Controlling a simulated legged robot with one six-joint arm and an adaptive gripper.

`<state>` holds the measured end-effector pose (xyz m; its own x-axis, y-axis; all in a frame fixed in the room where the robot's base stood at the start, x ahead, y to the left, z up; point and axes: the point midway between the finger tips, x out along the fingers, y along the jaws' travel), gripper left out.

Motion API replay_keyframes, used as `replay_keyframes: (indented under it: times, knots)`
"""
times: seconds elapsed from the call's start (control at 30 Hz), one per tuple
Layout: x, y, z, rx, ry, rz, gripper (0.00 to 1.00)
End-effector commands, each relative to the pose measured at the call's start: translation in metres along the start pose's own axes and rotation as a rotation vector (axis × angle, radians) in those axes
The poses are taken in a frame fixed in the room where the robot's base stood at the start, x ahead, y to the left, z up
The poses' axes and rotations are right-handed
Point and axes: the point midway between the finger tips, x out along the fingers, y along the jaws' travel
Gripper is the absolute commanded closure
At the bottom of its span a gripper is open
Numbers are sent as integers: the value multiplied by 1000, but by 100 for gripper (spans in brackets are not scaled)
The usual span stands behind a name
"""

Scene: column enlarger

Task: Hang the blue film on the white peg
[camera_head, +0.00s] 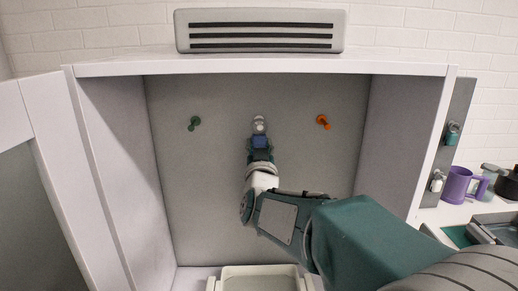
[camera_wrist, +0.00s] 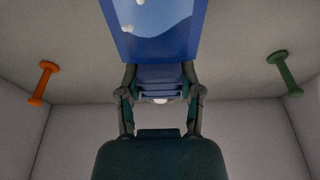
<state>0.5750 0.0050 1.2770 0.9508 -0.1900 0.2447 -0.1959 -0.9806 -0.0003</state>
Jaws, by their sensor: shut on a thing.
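My gripper (camera_head: 261,153) is shut on the blue film (camera_head: 261,142), in front of the cabinet's back panel. In the wrist view my gripper's fingers (camera_wrist: 160,92) hold the film (camera_wrist: 155,32), which has a paler blue area and white spots. The white peg (camera_head: 259,123) shows just above the film in the head view, in line with my gripper. I cannot tell whether film and peg touch. A small white bit shows between the fingers in the wrist view, and I cannot tell what it is.
A green peg (camera_head: 194,123) is at the left of the back panel and an orange peg (camera_head: 323,121) at the right. Side walls flank my arm. A pale tray (camera_head: 260,271) stands below. A purple mug (camera_head: 458,186) is outside at the right.

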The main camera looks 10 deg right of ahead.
Motion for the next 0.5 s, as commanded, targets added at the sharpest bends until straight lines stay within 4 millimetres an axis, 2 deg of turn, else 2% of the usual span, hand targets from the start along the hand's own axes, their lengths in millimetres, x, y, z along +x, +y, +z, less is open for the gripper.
replay_keyframes:
  times: [0.4, 0.5]
  knots:
    - [24, 1, 7, -1, 0, 2, 100]
    - [24, 0, 12, 0, -1, 1, 100]
